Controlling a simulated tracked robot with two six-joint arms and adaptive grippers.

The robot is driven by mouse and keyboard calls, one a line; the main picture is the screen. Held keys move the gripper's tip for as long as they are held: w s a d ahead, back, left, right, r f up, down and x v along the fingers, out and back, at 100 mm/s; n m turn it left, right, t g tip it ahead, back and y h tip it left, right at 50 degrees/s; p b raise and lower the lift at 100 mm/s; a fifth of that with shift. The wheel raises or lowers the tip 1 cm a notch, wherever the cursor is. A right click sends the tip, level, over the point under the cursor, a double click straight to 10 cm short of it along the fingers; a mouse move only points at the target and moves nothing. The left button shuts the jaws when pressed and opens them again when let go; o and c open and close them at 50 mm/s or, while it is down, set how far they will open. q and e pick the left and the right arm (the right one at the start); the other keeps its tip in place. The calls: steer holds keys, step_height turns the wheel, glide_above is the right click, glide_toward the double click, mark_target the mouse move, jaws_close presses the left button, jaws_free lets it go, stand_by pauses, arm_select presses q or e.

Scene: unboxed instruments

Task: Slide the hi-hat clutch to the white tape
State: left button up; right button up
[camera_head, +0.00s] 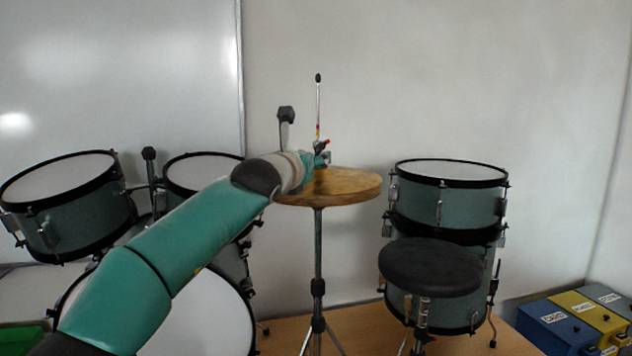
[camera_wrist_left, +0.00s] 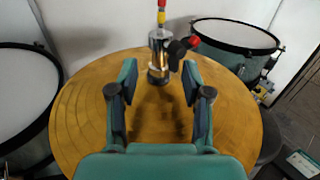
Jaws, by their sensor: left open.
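The hi-hat clutch (camera_wrist_left: 159,52) is a silver cylinder with a dark wing knob and a red tip. It sits around the upright rod, low by the top cymbal (camera_wrist_left: 80,110), between and just beyond my fingertips in the left wrist view. Red tape (camera_wrist_left: 161,16) and a yellow band show on the rod above it. In the head view the rod (camera_head: 318,100) rises to a dark tip; I cannot make out the white tape clearly. My left gripper (camera_wrist_left: 159,80) is open and empty above the cymbal. In the head view it hides most of the clutch. My right gripper is out of view.
A grey-green drum (camera_head: 450,175) stands right of the hi-hat, with a black stool (camera_head: 430,267) before it. More drums (camera_head: 65,205) stand at the left. Labelled boxes (camera_head: 560,325) lie at the lower right.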

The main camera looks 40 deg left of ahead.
arm_select(q)
steer(key=b+v, duration=0.2)
steer(key=v, duration=0.2)
steer(key=shift+s+d+f, duration=0.1)
steer(key=shift+s, duration=0.05)
steer(key=shift+b+v, duration=0.4)
steer(key=shift+v, duration=0.7)
